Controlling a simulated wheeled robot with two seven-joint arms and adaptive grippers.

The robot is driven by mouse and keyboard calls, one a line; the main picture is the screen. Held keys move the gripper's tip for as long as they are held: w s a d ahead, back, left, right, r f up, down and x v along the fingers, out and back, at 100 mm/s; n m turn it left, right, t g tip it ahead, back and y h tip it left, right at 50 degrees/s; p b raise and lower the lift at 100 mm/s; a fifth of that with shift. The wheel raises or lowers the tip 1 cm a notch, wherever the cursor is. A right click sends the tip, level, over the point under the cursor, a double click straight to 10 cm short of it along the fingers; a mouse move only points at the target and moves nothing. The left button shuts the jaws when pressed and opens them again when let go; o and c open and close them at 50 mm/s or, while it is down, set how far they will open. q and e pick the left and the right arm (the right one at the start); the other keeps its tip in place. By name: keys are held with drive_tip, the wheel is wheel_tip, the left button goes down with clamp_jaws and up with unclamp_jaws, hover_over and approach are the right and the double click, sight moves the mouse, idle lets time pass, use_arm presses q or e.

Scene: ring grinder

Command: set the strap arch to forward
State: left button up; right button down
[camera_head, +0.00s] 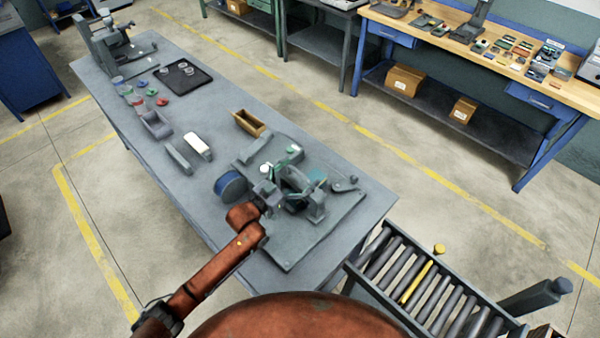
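The ring grinder (318,207) stands on a dark base plate (300,244) at the near end of the grey table. It has a blue round wheel (231,185) on its left and dark and green parts in its middle. A dark arched piece among these parts may be the strap arch, but it is too small to tell which way it is set. My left gripper (270,191) is at the left front of the grinder, close to the arched parts. Its fingers blend with the machine, so I cannot tell whether they touch it or are open. My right gripper is out of view.
A small wooden box (249,123), a white-topped block (197,145) and a black tray (182,77) lie farther back on the grey table (205,205). A roller conveyor (432,284) stands at the lower right. A wooden workbench (470,45) is at the back right, with open floor between.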

use_arm(q)
drive_tip(key=shift+o, duration=0.6)
drive_tip(key=shift+s+a, duration=0.15)
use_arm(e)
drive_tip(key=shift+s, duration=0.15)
use_arm(q)
drive_tip(key=shift+f, duration=0.1)
drive_tip(key=v, duration=1.2)
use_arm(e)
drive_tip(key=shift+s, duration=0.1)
